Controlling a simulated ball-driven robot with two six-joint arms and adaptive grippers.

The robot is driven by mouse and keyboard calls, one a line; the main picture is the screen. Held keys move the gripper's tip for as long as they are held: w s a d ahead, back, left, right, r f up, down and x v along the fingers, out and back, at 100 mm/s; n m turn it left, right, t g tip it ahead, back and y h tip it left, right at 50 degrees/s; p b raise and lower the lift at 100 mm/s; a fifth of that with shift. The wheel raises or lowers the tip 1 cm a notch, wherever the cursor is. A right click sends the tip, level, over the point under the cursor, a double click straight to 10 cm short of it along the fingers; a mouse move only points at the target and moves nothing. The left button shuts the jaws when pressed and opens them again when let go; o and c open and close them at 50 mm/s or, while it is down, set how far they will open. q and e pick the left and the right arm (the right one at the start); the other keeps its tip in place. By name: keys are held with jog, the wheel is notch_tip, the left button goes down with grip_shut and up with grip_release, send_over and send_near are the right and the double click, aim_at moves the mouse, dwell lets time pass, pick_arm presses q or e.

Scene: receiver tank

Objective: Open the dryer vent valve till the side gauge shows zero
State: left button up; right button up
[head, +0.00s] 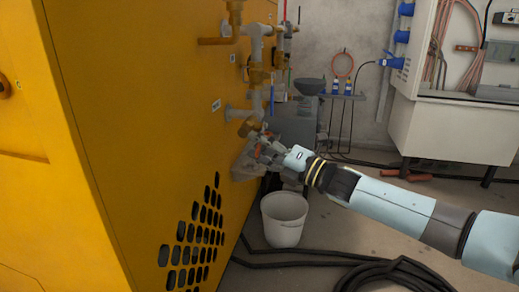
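Brass valves and grey pipes (257,95) stand on the side of the yellow cabinet (150,110). An upper brass valve has a lever (215,41) pointing left. A lower brass fitting (249,127) sits just above my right gripper (262,150). My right arm comes in from the right, and its gripper is at the pipework, close to the lower fitting. The fingers blend with grey and orange parts there, so I cannot tell whether they touch or grip anything. I cannot make out which valve is the dryer vent or any gauge dial. My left gripper is out of view.
A white bucket (284,222) stands on the floor below the gripper. A coiled black hose (395,276) lies in front at the right. A white electrical cabinet (455,130) with blue sockets (402,37) stands at the back right. Open floor lies between bucket and cabinet.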

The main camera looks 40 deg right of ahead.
grip_shut()
